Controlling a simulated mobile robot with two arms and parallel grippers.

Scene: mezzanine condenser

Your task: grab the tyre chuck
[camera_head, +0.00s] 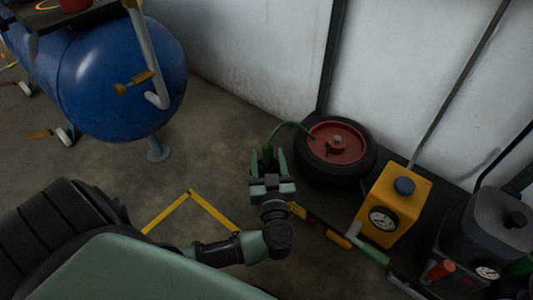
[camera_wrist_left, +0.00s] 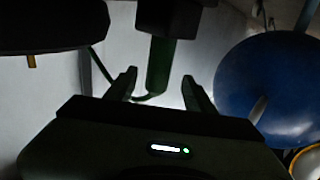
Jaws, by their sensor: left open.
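The tyre chuck appears to be the green piece (camera_head: 268,152) with a thin green hose that curves over to the wheel. My left gripper (camera_head: 267,166) is open, with its fingers pointing away toward the back and the green piece showing between or just beyond them. In the left wrist view the green piece (camera_wrist_left: 160,66) stands between the open fingers of my left gripper (camera_wrist_left: 159,86), with a dark block above it and clear gaps on both sides. I cannot tell its exact depth between the fingers. My right gripper is not in view.
A black tyre with a red hub (camera_head: 336,148) lies behind right of my gripper. A yellow box with a gauge (camera_head: 398,203) and a grey gauge unit (camera_head: 493,232) stand further right. A blue tank (camera_head: 115,80) is at left. The floor between is mostly clear.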

